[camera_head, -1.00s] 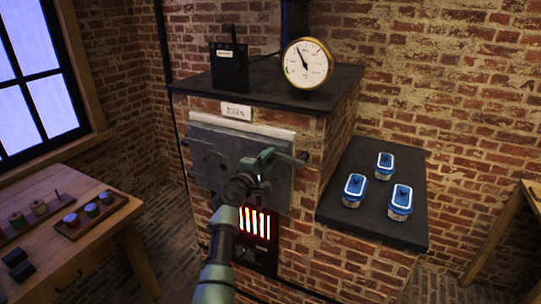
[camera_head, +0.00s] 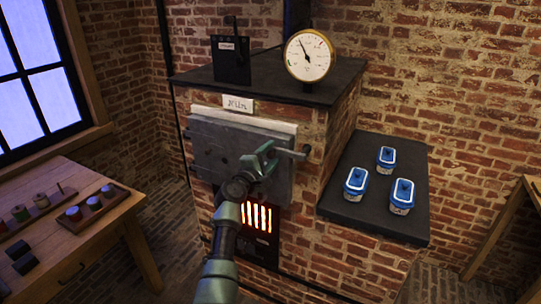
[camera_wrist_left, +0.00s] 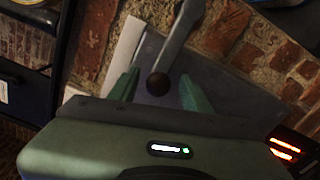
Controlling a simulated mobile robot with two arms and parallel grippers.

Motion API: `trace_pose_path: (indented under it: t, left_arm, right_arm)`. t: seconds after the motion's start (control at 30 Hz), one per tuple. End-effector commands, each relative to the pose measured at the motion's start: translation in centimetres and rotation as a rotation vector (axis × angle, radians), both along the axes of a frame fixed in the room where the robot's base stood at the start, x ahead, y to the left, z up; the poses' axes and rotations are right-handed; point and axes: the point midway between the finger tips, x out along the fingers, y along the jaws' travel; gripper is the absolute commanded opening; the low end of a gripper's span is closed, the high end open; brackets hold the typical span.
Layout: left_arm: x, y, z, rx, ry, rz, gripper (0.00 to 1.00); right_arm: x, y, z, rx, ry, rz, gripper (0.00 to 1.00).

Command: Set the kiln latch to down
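The kiln latch is a grey lever that lies about level across the right part of the grey kiln door; its right end (camera_head: 305,151) shows in the head view. In the left wrist view the lever (camera_wrist_left: 181,32) runs down to a dark round knob (camera_wrist_left: 157,84). My left gripper (camera_head: 264,162) is in front of the door at the lever's left end, which it hides in the head view. Its green fingers (camera_wrist_left: 159,92) are open, one on each side of the knob, with gaps visible. My right gripper is not in view.
The brick kiln has a glowing grate (camera_head: 257,217) below the door and a gauge (camera_head: 309,55) on top. A dark side shelf (camera_head: 375,217) at right holds three blue-lidded jars. A wooden table (camera_head: 95,222) with trays stands at left.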

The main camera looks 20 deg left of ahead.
Motion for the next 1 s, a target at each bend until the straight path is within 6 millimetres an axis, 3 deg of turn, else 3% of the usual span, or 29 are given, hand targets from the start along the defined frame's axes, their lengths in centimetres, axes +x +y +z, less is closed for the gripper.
trace_pose_path:
  t: [0.37,0.8,1.0]
  left_arm:
    - [-0.5,0.1,0.0,0.004,-0.002,0.002,0.48]
    - [-6.7,0.3,-0.1,0.004,-0.001,0.001,0.48]
    - [-7.8,0.3,0.0,0.002,0.0,0.001,0.48]
  right_arm:
    - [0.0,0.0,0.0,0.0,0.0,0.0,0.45]
    - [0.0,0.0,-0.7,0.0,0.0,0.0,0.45]
    - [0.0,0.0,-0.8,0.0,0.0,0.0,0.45]
